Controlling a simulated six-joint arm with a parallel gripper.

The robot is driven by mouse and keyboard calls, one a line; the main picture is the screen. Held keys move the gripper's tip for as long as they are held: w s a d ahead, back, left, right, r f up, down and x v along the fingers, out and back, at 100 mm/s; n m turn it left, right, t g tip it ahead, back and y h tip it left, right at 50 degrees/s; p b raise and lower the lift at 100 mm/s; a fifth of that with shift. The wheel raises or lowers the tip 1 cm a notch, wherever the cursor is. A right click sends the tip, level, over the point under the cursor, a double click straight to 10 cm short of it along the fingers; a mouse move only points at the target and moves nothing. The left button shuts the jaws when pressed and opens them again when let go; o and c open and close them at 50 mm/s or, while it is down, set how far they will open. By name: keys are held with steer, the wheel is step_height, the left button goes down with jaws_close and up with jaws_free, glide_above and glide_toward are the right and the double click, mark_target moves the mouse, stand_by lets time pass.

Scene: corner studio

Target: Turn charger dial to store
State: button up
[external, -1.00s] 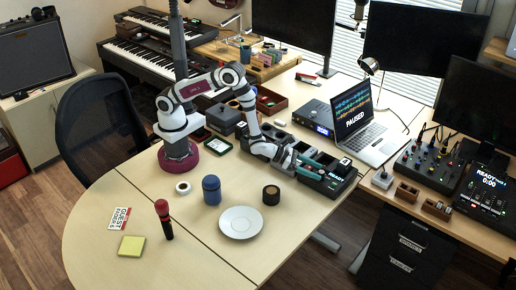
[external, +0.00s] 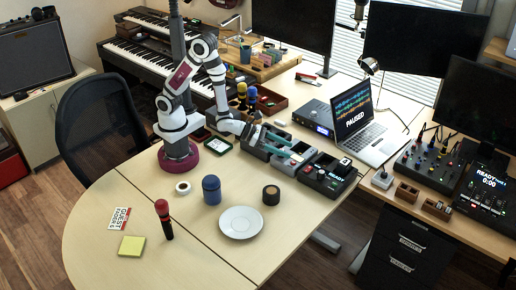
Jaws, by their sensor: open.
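My gripper (external: 284,146) has teal fingers and is open. It is left of the charger and apart from it, over or beside a row of dark and grey boxes (external: 292,160). Whether it touches them is hard to tell.
A laptop (external: 361,120) reading PAUSED stands behind the charger. A blue jar (external: 211,190), a dark tape roll (external: 271,195), a white plate (external: 241,222) and a red-topped microphone (external: 164,218) stand in front. The front desk surface is mostly clear.

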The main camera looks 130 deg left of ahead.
mark_target(322, 172)
step_height(322, 172, up, 8)
steer(key=s+f+n+g+h, duration=0.1)
steer(key=s+f+n+g, duration=0.6)
steer(key=s+f+n, duration=0.25)
steer(key=d+f+n+h, duration=0.3)
steer(key=d+n+h, duration=0.1)
steer(key=d+n, duration=0.35)
steer(key=w+d+r+n+t+h, duration=0.2)
steer(key=w+d+r+n+t, duration=0.15)
steer(key=w+n, duration=0.35)
steer(key=w+a+r+n+t+y, duration=0.35)
steer(key=a+r+n+y, duration=0.3)
steer(key=a+n, duration=0.3)
step_height(322, 172, down, 10)
steer(key=a+n, duration=0.2)
steer(key=n, duration=0.1)
steer(key=shift+m+y, duration=0.25)
steer(key=x, duration=1.4)
steer(key=shift+w+a, duration=0.2)
